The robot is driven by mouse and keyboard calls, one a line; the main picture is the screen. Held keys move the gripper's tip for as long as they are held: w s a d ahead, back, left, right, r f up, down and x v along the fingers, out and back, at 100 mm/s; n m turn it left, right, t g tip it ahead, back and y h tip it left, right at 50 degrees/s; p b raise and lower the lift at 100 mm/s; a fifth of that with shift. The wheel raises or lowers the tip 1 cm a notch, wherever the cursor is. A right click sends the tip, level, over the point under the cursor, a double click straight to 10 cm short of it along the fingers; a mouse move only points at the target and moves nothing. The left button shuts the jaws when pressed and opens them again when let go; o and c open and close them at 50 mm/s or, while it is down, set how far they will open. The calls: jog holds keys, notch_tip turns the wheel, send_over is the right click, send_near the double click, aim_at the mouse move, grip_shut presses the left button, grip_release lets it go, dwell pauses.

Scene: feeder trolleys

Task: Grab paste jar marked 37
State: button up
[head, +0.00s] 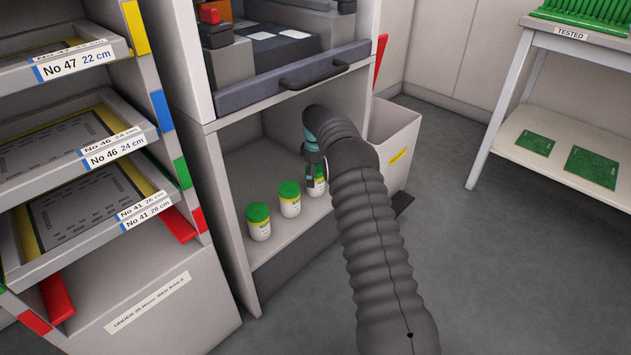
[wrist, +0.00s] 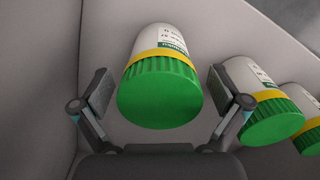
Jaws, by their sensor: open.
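Several paste jars with green lids, yellow bands and white labels stand in the cabinet's lower bay: a left jar (head: 258,221), a middle jar (head: 289,199) and a right jar (head: 319,188). My gripper (head: 314,176) is at the right jar and partly hides it. In the wrist view a jar (wrist: 160,92) sits between the open fingers of my gripper (wrist: 160,98), with a gap visible on each side. Two more jars (wrist: 270,119) (wrist: 308,138) stand to its right there. The label numbers are too small to read, so I cannot tell which jar is 37.
The bay's side walls and the drawer (head: 290,80) above enclose the jars closely. A light bin (head: 396,140) stands right of the cabinet. A tray rack (head: 150,310) is at left, a table marked TESTED (head: 540,165) at right. Grey floor between is clear.

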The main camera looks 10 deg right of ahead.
jog(key=c, duration=1.8)
jog(key=shift+r, duration=0.1)
